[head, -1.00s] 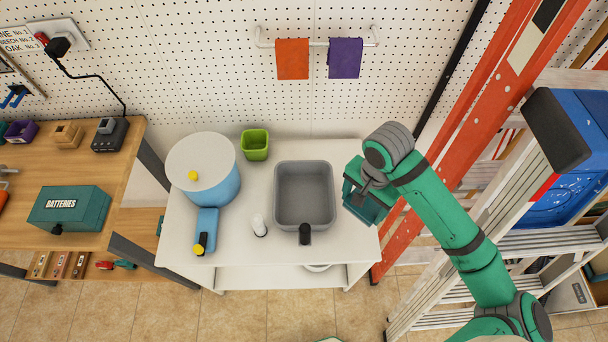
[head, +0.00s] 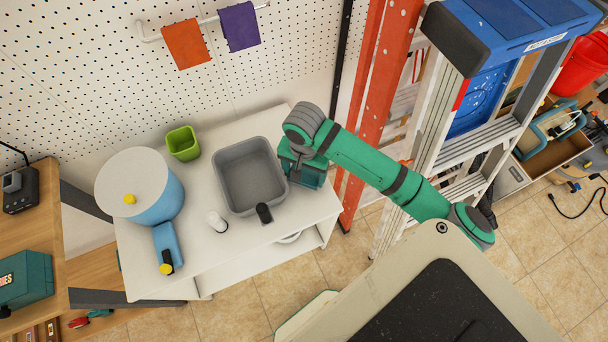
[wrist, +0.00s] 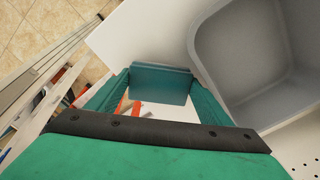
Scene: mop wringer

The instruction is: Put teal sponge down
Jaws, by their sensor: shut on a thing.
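My gripper (head: 308,174) is at the right end of the white table (head: 190,260), just right of the grey basin (head: 250,176). In the wrist view, its two teal fingers flank a flat darker teal piece, which I take to be the teal sponge (wrist: 162,84). The gripper is shut on it. In the head view the sponge is hard to tell from the teal fingers. I cannot tell whether it touches the tabletop. The basin also shows on the right in the wrist view (wrist: 235,60).
A green pot (head: 183,143), a blue bucket with a round white lid (head: 133,180), a blue item with a yellow knob (head: 166,246) and a white bottle (head: 216,222) stand on the table. Ladders (head: 440,150) rise close to the right. Bare tabletop lies left of the basin.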

